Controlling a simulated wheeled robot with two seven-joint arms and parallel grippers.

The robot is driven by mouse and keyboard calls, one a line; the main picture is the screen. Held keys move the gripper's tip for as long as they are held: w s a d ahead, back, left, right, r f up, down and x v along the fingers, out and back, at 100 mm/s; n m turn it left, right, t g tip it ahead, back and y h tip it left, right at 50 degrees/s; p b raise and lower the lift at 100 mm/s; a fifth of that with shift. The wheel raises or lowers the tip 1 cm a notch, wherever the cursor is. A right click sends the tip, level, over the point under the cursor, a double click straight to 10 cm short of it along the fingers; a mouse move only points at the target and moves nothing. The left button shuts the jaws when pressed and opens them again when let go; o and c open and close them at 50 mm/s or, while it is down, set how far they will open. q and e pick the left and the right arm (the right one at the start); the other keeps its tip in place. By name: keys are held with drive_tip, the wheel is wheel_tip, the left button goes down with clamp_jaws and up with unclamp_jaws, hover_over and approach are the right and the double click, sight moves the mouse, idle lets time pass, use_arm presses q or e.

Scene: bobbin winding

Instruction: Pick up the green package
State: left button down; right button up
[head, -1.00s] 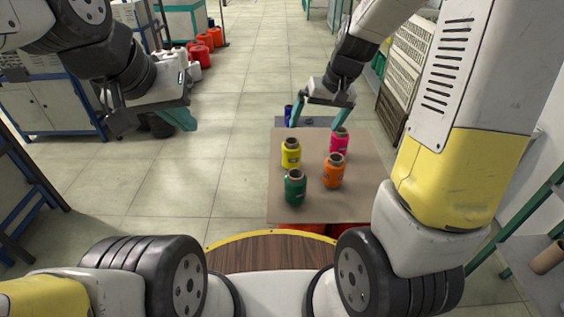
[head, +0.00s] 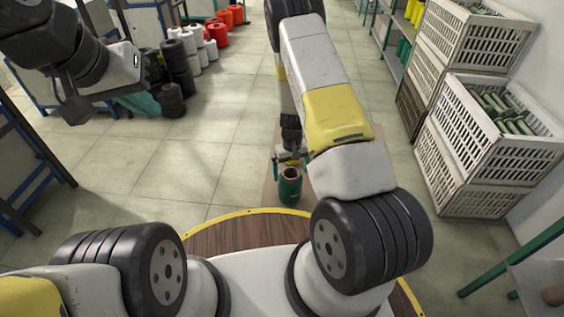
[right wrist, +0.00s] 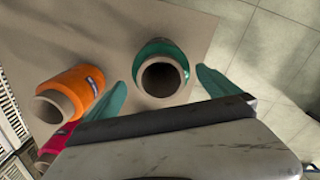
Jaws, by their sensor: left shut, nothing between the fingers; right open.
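The green package, a green spool (head: 290,188) with a brown tube core, stands upright near the front of a brown board (head: 270,195). In the right wrist view the green spool (right wrist: 160,72) lies between the two teal fingers, with gaps on both sides. My right gripper (head: 291,161) is open just behind and above the spool in the head view; in the right wrist view its fingers (right wrist: 164,90) straddle the spool without visibly touching it. My left gripper (head: 140,103) is shut and empty at the upper left, far from the board.
White crates (head: 490,130) stand at the right. The floor left of the board is clear.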

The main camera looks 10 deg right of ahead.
wheel_tip(320, 180, down, 6)
drive_tip(key=shift+s+a+r, duration=0.1)
drive_tip(key=shift+s, duration=0.05)
drive_tip(key=c, duration=1.6)
drive_tip(key=shift+o, duration=0.2)
